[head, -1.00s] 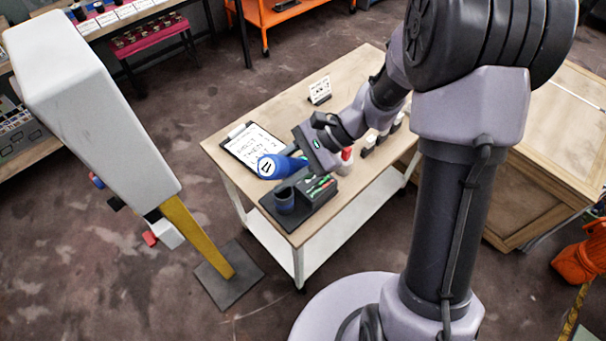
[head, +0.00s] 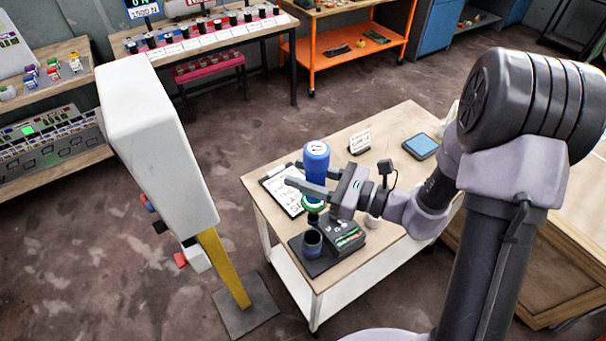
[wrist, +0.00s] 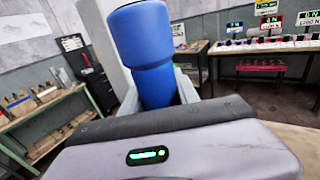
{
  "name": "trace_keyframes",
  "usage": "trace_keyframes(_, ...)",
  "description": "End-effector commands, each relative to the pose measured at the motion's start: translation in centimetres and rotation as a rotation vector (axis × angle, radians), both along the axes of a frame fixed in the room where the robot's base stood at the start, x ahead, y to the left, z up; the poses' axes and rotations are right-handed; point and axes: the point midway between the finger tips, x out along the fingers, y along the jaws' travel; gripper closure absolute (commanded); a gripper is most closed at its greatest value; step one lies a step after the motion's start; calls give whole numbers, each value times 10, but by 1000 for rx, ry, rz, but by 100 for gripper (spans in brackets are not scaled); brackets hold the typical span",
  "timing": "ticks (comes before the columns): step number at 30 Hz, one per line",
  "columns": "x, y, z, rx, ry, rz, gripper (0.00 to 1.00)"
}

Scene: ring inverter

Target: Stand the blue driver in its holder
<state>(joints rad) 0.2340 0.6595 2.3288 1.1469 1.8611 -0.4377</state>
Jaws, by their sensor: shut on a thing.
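The blue driver (head: 316,157) stands about upright between the fingers of my gripper (head: 303,188), which is shut on it. In the wrist view the blue driver (wrist: 150,45) rises between the two fingers of my gripper (wrist: 160,97). A green ring and a dark part show below the fingers; I cannot tell whether they belong to the driver. The holder, a dark cup with a blue band (head: 312,244), stands on a dark base at the table's near left corner. The driver is above and behind it, apart from it.
A dark box with green and red items (head: 343,235) sits just right of the holder. A clipboard (head: 281,191) lies behind on the table (head: 378,135). A white-and-yellow post (head: 160,150) stands on the floor to the left. A blue-topped pad (head: 421,146) lies at the back right.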

Motion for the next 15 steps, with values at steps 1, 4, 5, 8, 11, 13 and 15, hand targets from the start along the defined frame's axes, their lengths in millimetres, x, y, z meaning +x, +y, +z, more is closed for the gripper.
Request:
trace_keyframes(1, 0, 0, -5, 1, 0, 0, 100)
trace_keyframes(4, 0, 0, -15, 0, -1, 0, 100)
trace_keyframes(5, 0, 0, -18, 0, -1, 0, 100)
trace_keyframes(8, 0, 0, -33, 0, -1, 0, 100)
trace_keyframes(11, 0, 0, -48, 0, -1, 0, 100)
trace_keyframes(13, 0, 0, -59, 0, -1, 1, 100)
trace_keyframes(15, 0, 0, -69, 0, -1, 1, 100)
